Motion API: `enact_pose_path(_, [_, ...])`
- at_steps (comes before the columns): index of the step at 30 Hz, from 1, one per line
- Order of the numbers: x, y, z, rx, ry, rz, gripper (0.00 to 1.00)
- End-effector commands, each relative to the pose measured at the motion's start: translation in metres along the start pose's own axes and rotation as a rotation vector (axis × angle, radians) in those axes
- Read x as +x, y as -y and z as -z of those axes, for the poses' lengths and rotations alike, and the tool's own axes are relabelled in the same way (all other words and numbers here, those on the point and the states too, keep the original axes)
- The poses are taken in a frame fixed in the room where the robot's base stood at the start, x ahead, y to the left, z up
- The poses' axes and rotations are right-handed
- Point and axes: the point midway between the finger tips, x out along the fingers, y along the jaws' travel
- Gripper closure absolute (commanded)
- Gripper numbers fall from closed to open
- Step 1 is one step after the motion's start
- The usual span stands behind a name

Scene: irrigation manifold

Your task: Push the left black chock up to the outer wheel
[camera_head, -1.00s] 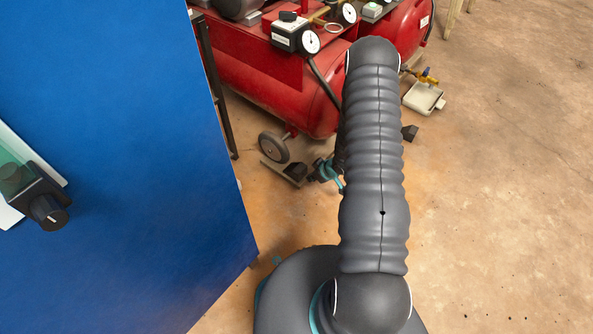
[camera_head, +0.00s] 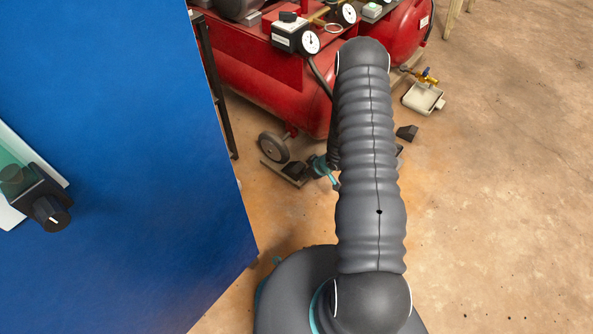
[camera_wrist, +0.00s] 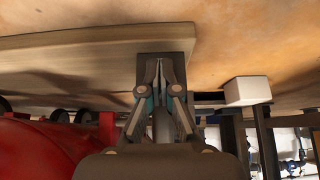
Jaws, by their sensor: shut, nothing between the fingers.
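The outer wheel (camera_head: 273,147), grey with a dark tyre, stands at the near left end of the red compressor. The left black chock (camera_head: 295,169) sits close to its right on a flat strip at the floor; whether it touches the wheel cannot be told. My gripper (camera_head: 318,167) is low, just right of the chock, partly hidden by my arm. In the wrist view my gripper (camera_wrist: 160,64) is shut and empty, fingertips against or very near the dark face of the chock (camera_wrist: 182,62), which sits at the end of a wooden board (camera_wrist: 80,56).
Another black chock (camera_head: 407,132) lies right of my arm. A blue cabinet (camera_head: 120,150) fills the left side. The red compressor (camera_head: 275,80) stands behind, with a white tray (camera_head: 423,98) under a brass valve.

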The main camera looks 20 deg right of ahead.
Motion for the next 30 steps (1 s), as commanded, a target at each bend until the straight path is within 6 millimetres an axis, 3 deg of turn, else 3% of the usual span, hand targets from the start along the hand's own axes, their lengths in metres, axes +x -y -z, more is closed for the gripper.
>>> enact_pose_path(30, [0.010,0.000,0.017,0.001,0.000,0.000,1.00])
